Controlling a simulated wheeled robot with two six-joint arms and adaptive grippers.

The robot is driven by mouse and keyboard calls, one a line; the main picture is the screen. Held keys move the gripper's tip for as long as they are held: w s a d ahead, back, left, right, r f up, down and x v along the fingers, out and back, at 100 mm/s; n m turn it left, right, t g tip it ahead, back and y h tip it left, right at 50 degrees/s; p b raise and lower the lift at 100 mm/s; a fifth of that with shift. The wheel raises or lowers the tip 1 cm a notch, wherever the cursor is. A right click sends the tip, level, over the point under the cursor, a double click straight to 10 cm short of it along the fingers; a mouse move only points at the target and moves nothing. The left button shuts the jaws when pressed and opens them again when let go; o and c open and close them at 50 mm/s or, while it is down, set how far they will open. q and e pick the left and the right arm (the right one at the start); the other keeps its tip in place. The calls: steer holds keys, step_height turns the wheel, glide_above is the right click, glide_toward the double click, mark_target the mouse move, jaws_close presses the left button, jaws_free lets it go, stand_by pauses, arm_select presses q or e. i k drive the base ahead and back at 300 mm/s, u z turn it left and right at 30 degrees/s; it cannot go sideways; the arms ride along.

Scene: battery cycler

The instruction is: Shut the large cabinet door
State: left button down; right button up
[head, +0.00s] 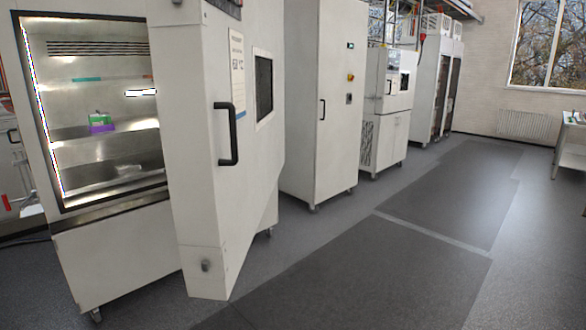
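The large white cabinet (118,255) stands at the left with its front opening uncovered. Its lit interior shows metal shelves. The thick white cabinet door (200,190) stands swung out toward me, to the right of the opening. A black bar handle (228,133) is on the door, and a small dark window (264,87) is in its right-hand face. The hinge is not clearly visible. Neither of my grippers is in view.
A green and purple item (101,122) sits inside the cabinet. A tall white cabinet (320,110) on casters stands to the right, with smaller equipment (390,110) beyond. The grey floor (400,270) in front is clear. A table (572,150) stands at the far right.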

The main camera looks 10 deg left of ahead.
mark_target(222, 171)
steer(key=z, duration=0.35)
steer(key=i, duration=0.85)
steer(key=u, duration=0.05)
